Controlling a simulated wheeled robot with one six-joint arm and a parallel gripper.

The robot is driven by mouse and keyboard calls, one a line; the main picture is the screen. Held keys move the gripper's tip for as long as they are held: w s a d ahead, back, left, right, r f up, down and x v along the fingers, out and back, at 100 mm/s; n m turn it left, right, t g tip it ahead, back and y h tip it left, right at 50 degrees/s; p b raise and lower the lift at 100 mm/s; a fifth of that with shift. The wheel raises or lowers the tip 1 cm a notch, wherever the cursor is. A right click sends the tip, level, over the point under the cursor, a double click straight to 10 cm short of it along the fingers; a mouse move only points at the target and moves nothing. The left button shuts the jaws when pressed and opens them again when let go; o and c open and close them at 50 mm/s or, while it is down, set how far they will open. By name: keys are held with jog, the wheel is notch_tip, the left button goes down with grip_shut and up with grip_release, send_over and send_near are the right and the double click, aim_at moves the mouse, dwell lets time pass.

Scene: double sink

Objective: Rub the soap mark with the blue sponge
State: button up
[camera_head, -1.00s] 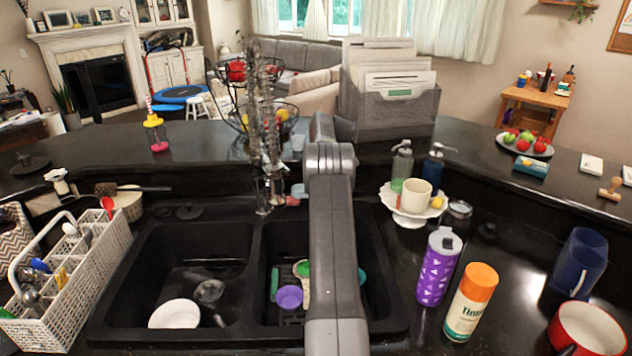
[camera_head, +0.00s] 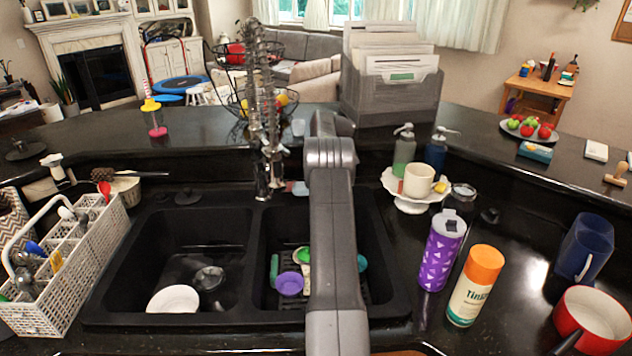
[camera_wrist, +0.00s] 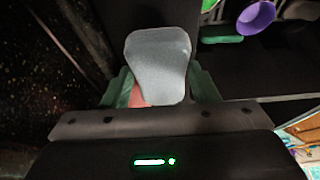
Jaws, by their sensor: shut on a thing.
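The sponge (camera_wrist: 160,62) shows in the wrist view as a pale grey-blue, waisted block. My gripper (camera_wrist: 160,88) is shut on it, with greenish fingers at its left and right sides. A small pinkish patch (camera_wrist: 137,95) shows at the sponge's lower left; I cannot tell what it is. In the head view my arm hides most of the gripper. A small light-blue piece (camera_head: 298,187) shows left of my arm, behind the right basin; it may be part of the sponge. I cannot make out the soap mark in either view.
The black double sink (camera_head: 180,318) lies in front, with a white bowl (camera_head: 173,299) in the left basin and a purple cup (camera_head: 289,284) in the right. The tall faucet (camera_head: 268,120) stands close to my arm. A purple tumbler (camera_head: 439,252) and orange-capped bottle (camera_head: 474,285) stand right.

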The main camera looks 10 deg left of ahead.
jog(key=shift+f+b, duration=0.55)
jog(key=shift+f, duration=0.45)
dwell(0.3)
jog(key=shift+w+d+r+p, duration=0.1)
jog(key=shift+w+d+p, duration=0.1)
jog(key=shift+d, duration=0.6)
jog(key=shift+w+d+r+p, duration=0.1)
jog(key=shift+w+d+p, duration=0.05)
jog(key=shift+d, duration=0.65)
jog(key=shift+w+d+f+p, duration=0.1)
jog(key=shift+w+d+p, duration=0.15)
jog(key=shift+d, duration=0.9)
jog(key=shift+w+d+f+p, duration=0.1)
jog(key=shift+w+d+p, duration=0.15)
jog(key=shift+d, duration=0.95)
jog(key=shift+w+d+f+p, duration=0.15)
jog(key=shift+d+p, duration=0.1)
jog(key=shift+d, duration=0.9)
jog(key=shift+a, duration=0.1)
